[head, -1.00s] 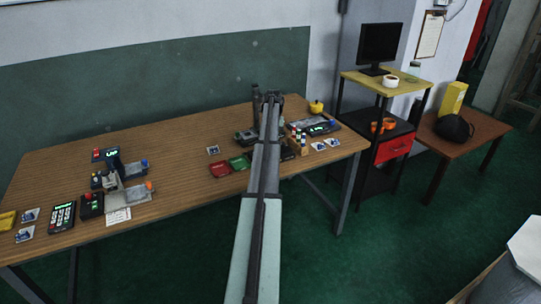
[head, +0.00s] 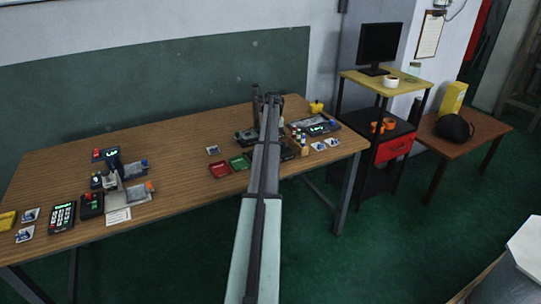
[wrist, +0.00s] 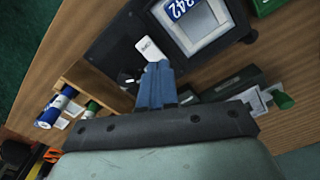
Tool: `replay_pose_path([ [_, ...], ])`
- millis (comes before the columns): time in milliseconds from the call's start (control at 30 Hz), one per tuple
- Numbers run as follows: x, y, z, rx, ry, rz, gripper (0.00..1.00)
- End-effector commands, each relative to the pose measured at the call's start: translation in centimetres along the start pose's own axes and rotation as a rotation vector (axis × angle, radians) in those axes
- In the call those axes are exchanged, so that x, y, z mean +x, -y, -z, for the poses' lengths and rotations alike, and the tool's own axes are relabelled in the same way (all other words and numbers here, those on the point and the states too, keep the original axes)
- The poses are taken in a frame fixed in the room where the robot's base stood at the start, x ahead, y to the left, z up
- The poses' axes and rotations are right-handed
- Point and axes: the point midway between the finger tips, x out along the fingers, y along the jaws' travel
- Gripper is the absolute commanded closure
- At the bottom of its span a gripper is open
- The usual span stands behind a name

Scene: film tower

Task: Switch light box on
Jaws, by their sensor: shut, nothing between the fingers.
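In the wrist view a dark box (wrist: 118,47) with a pale square panel (wrist: 205,22) lies under my gripper; it looks like the light box. A blue tag reading 342 (wrist: 180,8) is at the panel's top edge. A white plate (wrist: 150,50) and a small black knob or switch with a light mark (wrist: 126,77) are on the box's near side. My gripper (wrist: 158,70) is shut and empty, its blue fingertips just beside the plate and right of the knob. I cannot tell whether they touch. In the head view my arm hides the gripper and most of this area.
A wooden rack (wrist: 75,90) with blue and green rolls stands left of the fingers in the wrist view. A dark block (wrist: 232,82) is at right. In the head view, red (head: 219,169) and green trays (head: 240,162) lie left of my arm on the table (head: 180,150).

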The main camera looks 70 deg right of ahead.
Motion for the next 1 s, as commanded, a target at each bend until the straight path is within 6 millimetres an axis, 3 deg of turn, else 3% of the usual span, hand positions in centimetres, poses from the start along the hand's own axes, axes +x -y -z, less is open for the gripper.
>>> replay_pose_path([
  [1000,1.2,0.0,0.0,0.0,0.0,0.0,1.0],
])
